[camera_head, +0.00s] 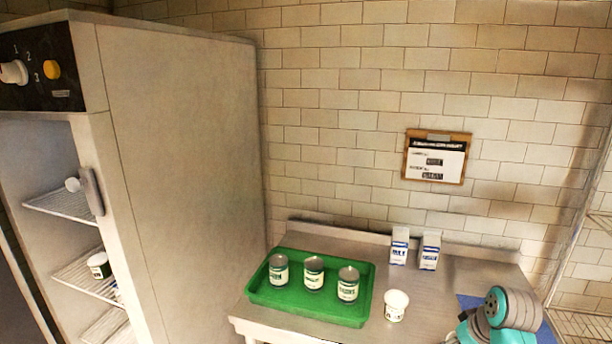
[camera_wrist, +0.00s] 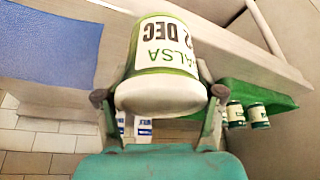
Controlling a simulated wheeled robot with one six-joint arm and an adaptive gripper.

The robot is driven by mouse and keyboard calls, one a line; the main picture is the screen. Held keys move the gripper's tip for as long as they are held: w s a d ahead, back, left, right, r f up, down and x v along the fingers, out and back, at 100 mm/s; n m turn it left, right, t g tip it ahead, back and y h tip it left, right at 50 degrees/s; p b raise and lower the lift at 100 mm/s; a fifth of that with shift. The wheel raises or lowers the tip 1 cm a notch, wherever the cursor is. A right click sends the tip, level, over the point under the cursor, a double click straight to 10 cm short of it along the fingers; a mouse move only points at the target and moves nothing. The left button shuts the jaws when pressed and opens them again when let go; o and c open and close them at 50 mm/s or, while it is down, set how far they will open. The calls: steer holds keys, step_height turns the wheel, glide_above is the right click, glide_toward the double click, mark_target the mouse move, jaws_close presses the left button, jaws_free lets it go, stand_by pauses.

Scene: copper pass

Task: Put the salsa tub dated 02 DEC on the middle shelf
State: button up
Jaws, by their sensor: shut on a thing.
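My gripper (camera_wrist: 160,97) is shut on the salsa tub (camera_wrist: 165,50), which has a white lid and a green-edged white label. The readable print is "ALSA" and "2 DEC"; the label's edge is cut off from sight. In the head view my teal arm (camera_head: 512,308) is at the lower right, and the held tub cannot be made out there. The open cabinet at the left has wire shelves: an upper one (camera_head: 62,203), one below it (camera_head: 80,281) and a lower one (camera_head: 105,328). A dark tub with a white label (camera_head: 98,265) stands on the second visible shelf.
A green tray (camera_head: 318,308) with three cans stands on the steel counter (camera_head: 440,285). A white-lidded tub (camera_head: 396,305) stands right of it. Two white-and-blue cartons (camera_head: 399,247) stand at the back. A blue mat (camera_wrist: 50,45) lies on the counter. A rack (camera_head: 585,325) stands right.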

steer(key=s+a+f, duration=0.3)
steer(key=a+f, duration=0.2)
steer(key=f, duration=0.4)
steer(key=s+a+f+m, duration=0.1)
steer(key=s+a+f, duration=0.3)
steer(key=f, duration=0.5)
steer(key=s+a+f+m, duration=0.1)
steer(key=s+a+f, duration=0.3)
steer(key=a+f, duration=0.3)
steer(key=shift+s+a+f+h, duration=0.2)
steer(key=shift+a+f+h, duration=0.15)
steer(key=shift+f, duration=0.55)
steer(key=shift+d, duration=0.1)
